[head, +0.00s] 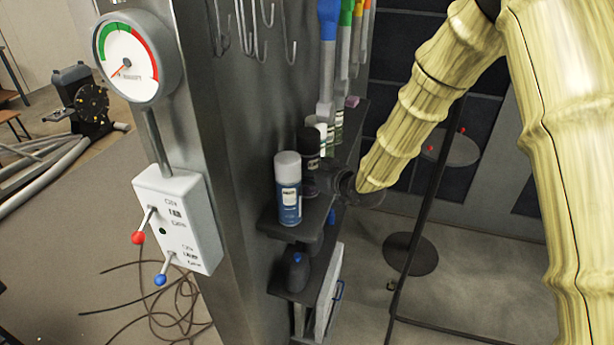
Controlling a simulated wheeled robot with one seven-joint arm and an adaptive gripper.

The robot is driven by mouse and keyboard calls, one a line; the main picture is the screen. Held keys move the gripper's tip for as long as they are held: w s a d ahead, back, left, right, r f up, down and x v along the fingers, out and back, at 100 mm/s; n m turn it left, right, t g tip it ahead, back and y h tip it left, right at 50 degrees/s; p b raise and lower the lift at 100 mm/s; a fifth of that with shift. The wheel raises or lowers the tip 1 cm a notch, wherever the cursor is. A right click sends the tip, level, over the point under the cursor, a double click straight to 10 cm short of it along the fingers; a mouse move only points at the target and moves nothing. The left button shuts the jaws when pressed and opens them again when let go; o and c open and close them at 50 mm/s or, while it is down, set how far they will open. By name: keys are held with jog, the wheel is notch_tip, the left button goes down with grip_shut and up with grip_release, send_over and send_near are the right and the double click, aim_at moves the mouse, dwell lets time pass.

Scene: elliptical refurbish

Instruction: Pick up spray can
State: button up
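A blue spray can (289,200) with a grey cap stands upright at the near end of a dark shelf (288,230) on the metal column. A black can (308,147) stands just behind it. My arm, in a yellow cover, comes in from the right. My dark gripper (332,181) is at the shelf, just right of the blue can and near the black can. Its fingers are small and dark against the dark cans and partly hidden, so I cannot tell whether they are open, or whether they touch anything.
White and green bottles (325,137) stand farther back on the shelf. Hooks and colored-handled tools (328,60) hang above. A lower shelf holds a dark bottle (297,272). A gauge (127,62) and a lever box (178,222) are on the column's left. A thin stand is at right.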

aim_at(317, 155)
jog(key=r+b, duration=0.1)
jog(key=r, duration=0.1)
jog(key=r+b, duration=0.2)
jog(key=r, duration=0.1)
jog(key=shift+s+d+r, duration=0.1)
jog(key=shift+d+r, duration=0.25)
jog(key=s+d+b, duration=0.1)
jog(key=s+d, duration=0.1)
jog(key=d, duration=0.4)
jog(key=s+d+b, duration=0.2)
jog(key=d, duration=0.4)
jog(key=s+d+b, duration=0.1)
jog(key=d+b, duration=0.1)
jog(key=d, duration=0.4)
jog(key=shift+s+r, duration=0.1)
jog(key=shift+s, duration=0.3)
